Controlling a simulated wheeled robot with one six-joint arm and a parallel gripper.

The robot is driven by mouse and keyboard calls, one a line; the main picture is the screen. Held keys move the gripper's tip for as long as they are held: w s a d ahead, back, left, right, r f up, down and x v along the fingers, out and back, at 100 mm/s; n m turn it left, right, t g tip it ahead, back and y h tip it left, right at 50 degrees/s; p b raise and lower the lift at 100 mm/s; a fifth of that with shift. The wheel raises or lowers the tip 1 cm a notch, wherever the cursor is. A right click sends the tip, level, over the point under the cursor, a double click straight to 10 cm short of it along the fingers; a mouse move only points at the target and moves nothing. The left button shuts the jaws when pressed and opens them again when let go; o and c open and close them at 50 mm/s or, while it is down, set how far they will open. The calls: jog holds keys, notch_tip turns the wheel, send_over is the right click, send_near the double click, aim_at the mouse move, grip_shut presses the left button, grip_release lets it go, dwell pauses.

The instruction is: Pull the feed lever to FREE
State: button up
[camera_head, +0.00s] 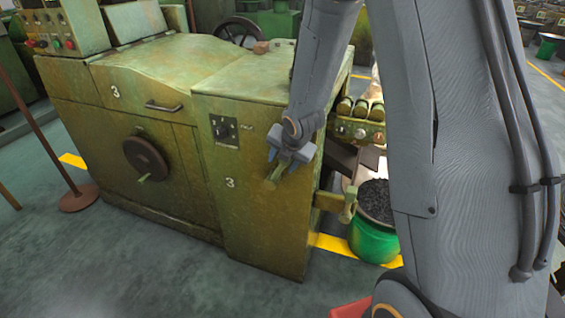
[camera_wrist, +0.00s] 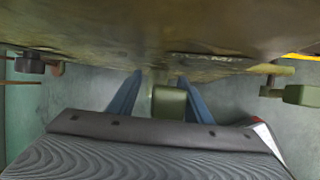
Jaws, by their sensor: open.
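The green heading machine (camera_head: 240,220) marked 3 fills the middle of the head view. On its front, a short olive-green lever (camera_head: 271,183) shows at my gripper (camera_head: 277,166), partly hidden by it. In the wrist view, the lever's blocky green end (camera_wrist: 169,105) lies between the two blue fingers of my gripper (camera_wrist: 160,80). The fingers are apart, with a visible gap on the lever's left side; contact on the right is unclear. I cannot tell which setting the lever stands at.
A dark rotary switch plate (camera_head: 224,130) is left of my gripper. A handwheel (camera_head: 146,160) sticks out farther left. A green bracket (camera_head: 347,203) juts out at the machine's right corner, near a green bucket (camera_head: 372,242) of dark pieces. The floor in front is open.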

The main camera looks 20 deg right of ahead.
grip_shut()
